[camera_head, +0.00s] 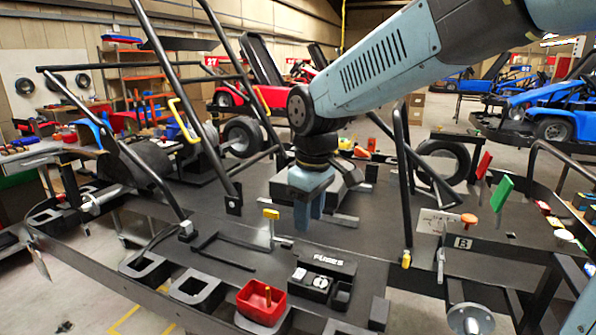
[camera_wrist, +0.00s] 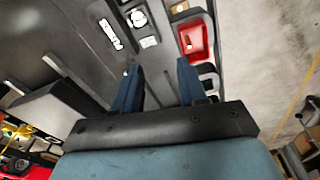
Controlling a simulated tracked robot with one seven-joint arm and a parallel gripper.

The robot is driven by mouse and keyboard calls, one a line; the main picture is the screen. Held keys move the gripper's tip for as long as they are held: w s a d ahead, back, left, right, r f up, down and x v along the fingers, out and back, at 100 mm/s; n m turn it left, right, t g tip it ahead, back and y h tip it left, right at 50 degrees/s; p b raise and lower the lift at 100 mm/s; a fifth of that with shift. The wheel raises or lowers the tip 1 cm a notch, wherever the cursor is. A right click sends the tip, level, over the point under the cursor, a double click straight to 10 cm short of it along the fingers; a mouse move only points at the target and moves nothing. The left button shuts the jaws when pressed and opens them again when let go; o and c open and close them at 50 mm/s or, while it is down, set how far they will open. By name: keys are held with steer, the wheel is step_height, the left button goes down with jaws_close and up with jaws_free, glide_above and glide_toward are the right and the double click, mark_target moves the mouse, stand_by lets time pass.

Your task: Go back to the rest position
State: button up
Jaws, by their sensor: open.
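My gripper (camera_head: 309,218) hangs from my blue-grey arm above the dark flat floor panel of the kart frame (camera_head: 350,255) in the head view. Its two blue fingers point down. In the wrist view my gripper (camera_wrist: 158,82) shows its fingers spread apart with nothing between them. A red tray (camera_head: 262,301) with a small yellow piece in it sits on the panel in front of my gripper; it also shows in the wrist view (camera_wrist: 197,42). A block marked FUSES (camera_head: 325,277) is beside the tray.
Black roll bars (camera_head: 165,75) rise at the left, and another bar (camera_head: 404,180) stands close right of my gripper. A yellow-topped lever (camera_head: 271,214) is just left of it. Green (camera_head: 502,193) and red upright tabs are at the right. Blue and red karts stand behind.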

steer(key=s+d+r+m+t, duration=0.2)
steer(key=s+d+m, duration=0.3)
steer(key=d, duration=0.6)
steer(key=s+d+r+m+t, duration=0.2)
steer(key=s+d+m, duration=0.4)
steer(key=d, duration=0.4)
steer(key=shift+d+t+h, duration=0.3)
steer(key=shift+d, duration=0.05)
steer(key=shift+d, duration=0.1)
stand_by(0.6)
